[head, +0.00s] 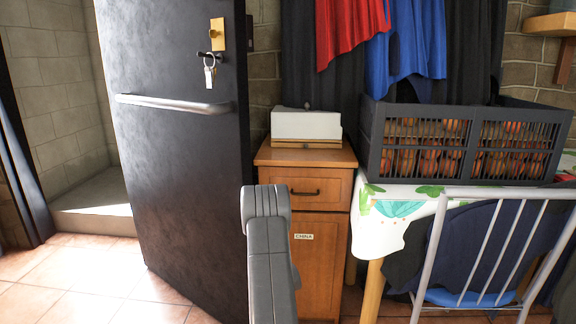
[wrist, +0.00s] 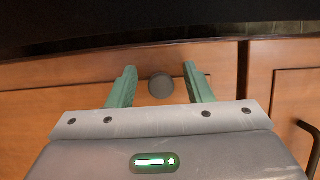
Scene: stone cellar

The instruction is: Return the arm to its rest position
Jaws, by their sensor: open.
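My grey arm (head: 268,245) rises at the bottom middle of the head view, in front of a wooden cabinet. My gripper itself does not show in the head view. In the wrist view my gripper (wrist: 160,70) has its two green fingers spread apart. A dark round knob (wrist: 160,86) on a wooden front (wrist: 70,88) appears between the fingers, with gaps on both sides. I cannot tell how far it is from the fingertips. Nothing is held.
A black door (head: 175,150) with a key in it stands open at left. The wooden cabinet (head: 320,255) carries a white-topped box (head: 306,125). A table with a dark crate (head: 415,150) and a metal chair (head: 430,255) stand at right. Tiled floor (head: 75,275) is clear at left.

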